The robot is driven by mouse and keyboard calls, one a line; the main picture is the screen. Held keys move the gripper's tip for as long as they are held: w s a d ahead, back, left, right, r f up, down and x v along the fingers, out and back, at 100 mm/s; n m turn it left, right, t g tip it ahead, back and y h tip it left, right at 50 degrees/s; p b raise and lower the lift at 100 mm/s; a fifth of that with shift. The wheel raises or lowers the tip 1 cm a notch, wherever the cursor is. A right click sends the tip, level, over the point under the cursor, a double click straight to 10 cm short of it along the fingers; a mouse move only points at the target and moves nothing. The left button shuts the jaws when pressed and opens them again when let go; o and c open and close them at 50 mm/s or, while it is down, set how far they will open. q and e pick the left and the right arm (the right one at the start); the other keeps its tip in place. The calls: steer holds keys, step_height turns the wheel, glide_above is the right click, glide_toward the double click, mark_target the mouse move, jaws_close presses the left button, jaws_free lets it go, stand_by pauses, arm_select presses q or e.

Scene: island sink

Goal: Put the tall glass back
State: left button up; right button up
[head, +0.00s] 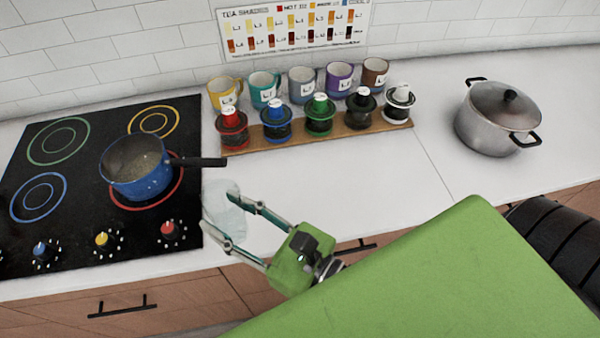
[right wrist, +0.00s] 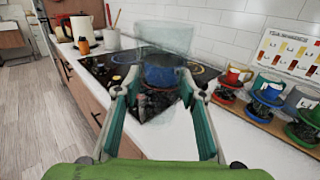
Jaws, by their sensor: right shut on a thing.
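My right gripper (head: 219,212) is shut on a clear, see-through glass (head: 226,195), beside the right edge of the stove. In the right wrist view the glass (right wrist: 165,38) stands up between the fingertips (right wrist: 160,94), and the blue pot shows through it. Its outline is faint, so I cannot tell whether its base touches the white counter. My left gripper is not in view.
A blue pot (head: 139,179) sits on the black stove (head: 75,210), its handle pointing toward the counter. Mugs and coloured-lid jars stand along a wooden board (head: 340,132). A steel lidded pot (head: 489,127) is at right. Counter (head: 400,175) between is clear.

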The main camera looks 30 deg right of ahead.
steer(key=w+d+f+b, duration=0.1)
steer(key=w+d+f, duration=0.2)
steer(key=w+d+f+b, duration=0.1)
steer(key=w+d+f, duration=0.1)
steer(key=w+f, duration=0.1)
steer(key=w+d+f+b, duration=0.1)
steer(key=w+d+f, duration=0.2)
steer(key=w, duration=0.1)
steer(key=shift+d+f+b, duration=0.2)
steer(key=shift+d+b, duration=0.15)
steer(key=shift+w+d+f+b, duration=0.15)
steer(key=shift+f+b, duration=0.05)
steer(key=shift+f, duration=0.35)
steer(key=shift+w+d+f+b, duration=0.1)
steer(key=shift+d+f+b, duration=0.05)
steer(key=shift+f, duration=1.05)
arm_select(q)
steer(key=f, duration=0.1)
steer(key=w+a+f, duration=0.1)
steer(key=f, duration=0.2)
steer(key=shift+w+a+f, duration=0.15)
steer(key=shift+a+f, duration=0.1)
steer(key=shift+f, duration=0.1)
arm_select(e)
steer(key=shift+a, duration=0.1)
steer(key=shift+f, duration=0.1)
